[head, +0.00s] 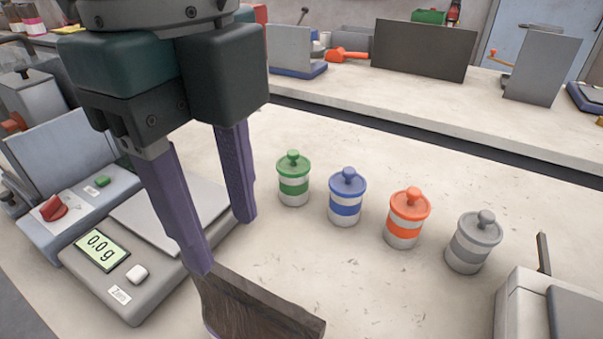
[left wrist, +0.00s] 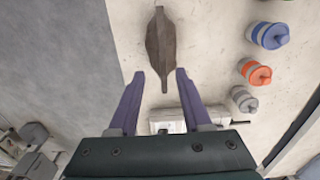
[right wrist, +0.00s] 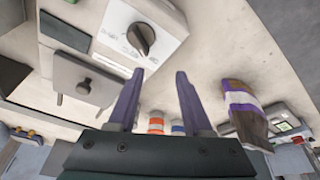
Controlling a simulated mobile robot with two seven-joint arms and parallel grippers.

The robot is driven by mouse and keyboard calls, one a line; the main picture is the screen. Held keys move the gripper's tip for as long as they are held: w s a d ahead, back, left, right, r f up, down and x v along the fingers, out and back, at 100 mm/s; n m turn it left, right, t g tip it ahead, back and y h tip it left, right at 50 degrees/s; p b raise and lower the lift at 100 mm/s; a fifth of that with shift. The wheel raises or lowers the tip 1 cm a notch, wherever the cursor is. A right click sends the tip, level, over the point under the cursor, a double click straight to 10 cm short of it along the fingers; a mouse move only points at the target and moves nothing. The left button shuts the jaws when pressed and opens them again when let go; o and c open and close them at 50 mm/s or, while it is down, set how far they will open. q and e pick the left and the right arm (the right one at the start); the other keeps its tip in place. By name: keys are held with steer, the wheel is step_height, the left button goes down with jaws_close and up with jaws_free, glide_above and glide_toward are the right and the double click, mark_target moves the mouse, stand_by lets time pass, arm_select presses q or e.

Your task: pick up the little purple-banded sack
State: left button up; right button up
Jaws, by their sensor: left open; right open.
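The little sack is brown and stands on the pale worktop at the bottom of the head view (head: 262,306), partly cut off, with a bit of purple at its lower left. In the right wrist view the sack (right wrist: 238,95) shows its purple and white bands. In the left wrist view the sack (left wrist: 160,48) is seen from above, ahead of the fingertips. My left gripper (head: 226,244) is open and empty, with one fingertip overlapping the sack's top corner in the head view; I cannot tell whether they touch. My right gripper (right wrist: 160,74) is open and empty, left of the sack in its own view.
A scale (head: 136,290) reading 0.0 g is at the left. Lidded canisters in green (head: 293,179), blue (head: 346,197), orange (head: 407,218) and grey (head: 473,243) stand in a row to the right. A white machine (head: 520,310) with a dial in the right wrist view (right wrist: 141,38) is nearby.

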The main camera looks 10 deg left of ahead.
mark_target(244, 289)
arm_select(q)
steer(key=shift+w+a+f, duration=0.25)
steer(key=shift+f, duration=0.25)
step_height(244, 289, down, 3)
steer(key=shift+s+d+f, duration=0.1)
steer(key=shift+f, duration=0.05)
steer(key=f, duration=0.6)
steer(key=shift+d, duration=0.3)
jaws_close()
stand_by(0.6)
